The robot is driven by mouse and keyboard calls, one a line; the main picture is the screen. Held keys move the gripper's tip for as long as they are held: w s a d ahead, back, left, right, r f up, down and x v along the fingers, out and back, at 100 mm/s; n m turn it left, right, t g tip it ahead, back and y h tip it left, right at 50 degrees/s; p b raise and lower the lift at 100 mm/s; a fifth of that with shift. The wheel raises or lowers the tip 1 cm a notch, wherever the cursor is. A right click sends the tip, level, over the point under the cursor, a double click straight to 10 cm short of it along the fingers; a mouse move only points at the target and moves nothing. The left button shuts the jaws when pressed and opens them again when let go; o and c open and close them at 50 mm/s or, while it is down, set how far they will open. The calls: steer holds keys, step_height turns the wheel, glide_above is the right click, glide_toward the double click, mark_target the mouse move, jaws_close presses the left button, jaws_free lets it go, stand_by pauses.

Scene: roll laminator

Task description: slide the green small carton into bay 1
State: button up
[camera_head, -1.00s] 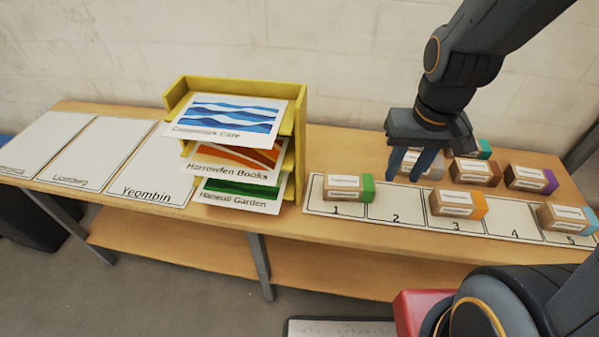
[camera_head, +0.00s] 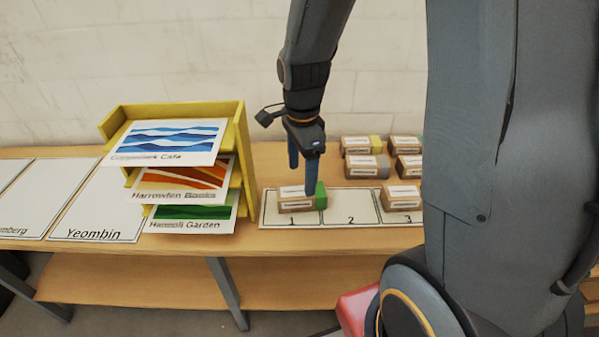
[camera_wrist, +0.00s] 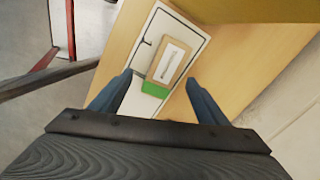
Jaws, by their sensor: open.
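The green small carton (camera_head: 300,198) is a brown box with a white label and a green end at its right. It stands in bay 1 (camera_head: 270,219) of the numbered strip, at the bay's back part. My gripper (camera_head: 305,180) is open above the carton, with its fingers pointing down close to the green end. In the wrist view the carton (camera_wrist: 166,67) lies ahead between the two spread fingers (camera_wrist: 160,95), with its green end nearest me. I cannot tell whether a finger touches it.
A yellow tiered rack (camera_head: 240,115) with printed sheets stands to the left. A carton (camera_head: 400,197) stands in bay 3, and several more cartons (camera_head: 365,166) stand behind the strip. My arm hides the strip's right part.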

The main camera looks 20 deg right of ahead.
mark_target(292, 194)
steer(key=m, duration=0.1)
steer(key=w+f+m, duration=0.1)
steer(key=m, duration=0.1)
steer(key=shift+w+a+f, duration=0.1)
steer(key=shift+w, duration=0.05)
steer(key=shift+f, duration=0.15)
steer(key=shift+f+p, duration=0.5)
steer(key=shift+f, duration=3.25)
steer(key=c, duration=1.2)
steer(key=shift+a, duration=1)
